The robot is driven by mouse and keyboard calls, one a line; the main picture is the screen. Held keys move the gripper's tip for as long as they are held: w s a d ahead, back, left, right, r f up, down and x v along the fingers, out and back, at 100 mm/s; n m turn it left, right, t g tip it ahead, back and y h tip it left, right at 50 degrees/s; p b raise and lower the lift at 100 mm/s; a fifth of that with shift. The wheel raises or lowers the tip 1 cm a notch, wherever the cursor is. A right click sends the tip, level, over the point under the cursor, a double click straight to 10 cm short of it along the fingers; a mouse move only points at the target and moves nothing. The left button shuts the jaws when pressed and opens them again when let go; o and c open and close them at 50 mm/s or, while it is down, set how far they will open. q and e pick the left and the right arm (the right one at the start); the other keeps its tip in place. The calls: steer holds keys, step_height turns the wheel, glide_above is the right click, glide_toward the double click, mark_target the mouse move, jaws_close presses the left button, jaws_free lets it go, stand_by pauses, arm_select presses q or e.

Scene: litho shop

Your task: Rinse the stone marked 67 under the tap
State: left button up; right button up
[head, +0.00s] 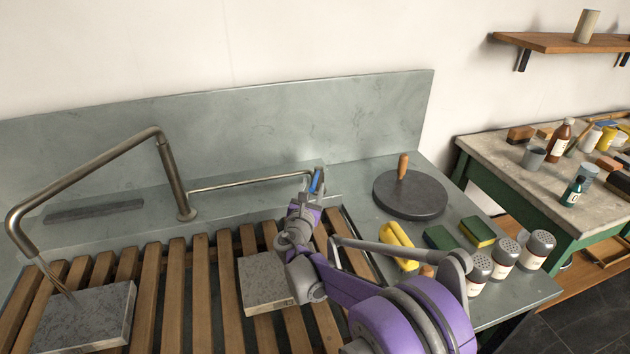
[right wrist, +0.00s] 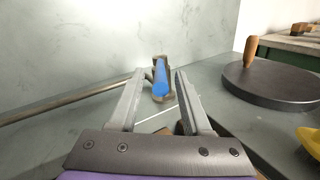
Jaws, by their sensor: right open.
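One grey stone slab (head: 85,318) lies on the wooden slats at the left, below the spout of the bent metal tap (head: 95,180). A thin streak, apparently water, runs from the spout to its top. A second grey stone (head: 263,280) lies on the slats at the middle, partly behind my right arm. I cannot read a number on either stone. My right gripper (head: 313,190) is open at the blue lever (head: 318,180) on the end of the tap's side pipe. In the right wrist view the lever (right wrist: 160,88) shows between the open fingers; contact is unclear. My left gripper is out of view.
A dark round disc (head: 410,198) with an upright wooden handle stands on the right ledge. Yellow things (head: 397,240), sponges (head: 478,232) and several shakers (head: 503,252) stand nearer. A cluttered bench (head: 515,155) is beyond. The slats between the stones are clear.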

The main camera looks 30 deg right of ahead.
mark_target(318, 170)
steer(key=shift+x, duration=1.9)
steer(key=shift+s, duration=0.1)
jaws_close()
